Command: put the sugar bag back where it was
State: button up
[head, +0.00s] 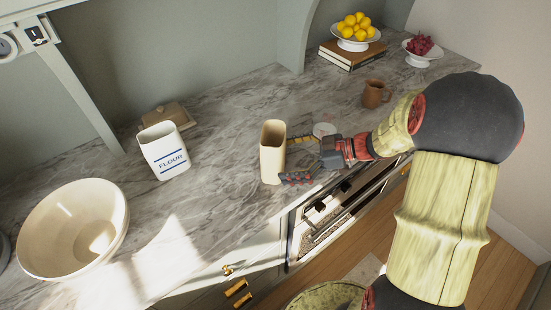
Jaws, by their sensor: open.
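A tall, cream, open-topped container (271,156) stands upright on the marble counter, with no lettering visible on the side I see. I cannot tell for certain that it is the sugar bag; nothing in view is labelled sugar. My gripper (288,160) is at its right side, jaws open. One finger reaches toward its far right edge and the other lies low at its near right edge. I cannot tell whether either finger touches it. The container's right and far sides are hidden.
A white FLOUR canister (168,160) and a large cream bowl (62,262) stand left. A butter dish (166,116) is behind. A brown mug (375,94), lemon stand (354,44), books (352,55) and grape dish (420,58) are back right. Counter left of the container is clear.

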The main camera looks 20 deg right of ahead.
jog(key=p+v, duration=0.1)
jog(key=v, duration=0.7)
jog(key=shift+r, duration=0.1)
jog(key=s+a+r+m+g+h, duration=0.45)
jog(key=s+a, duration=0.35)
jog(key=a, duration=0.2)
jog(key=s+r+m+t+h, duration=0.4)
jog(key=s+r+m+h, duration=0.2)
jog(key=s+m+h, duration=0.1)
jog(key=shift+s+r+m+h, duration=0.2)
jog(key=shift+s+m+h, duration=0.25)
jog(key=shift+s, duration=0.6)
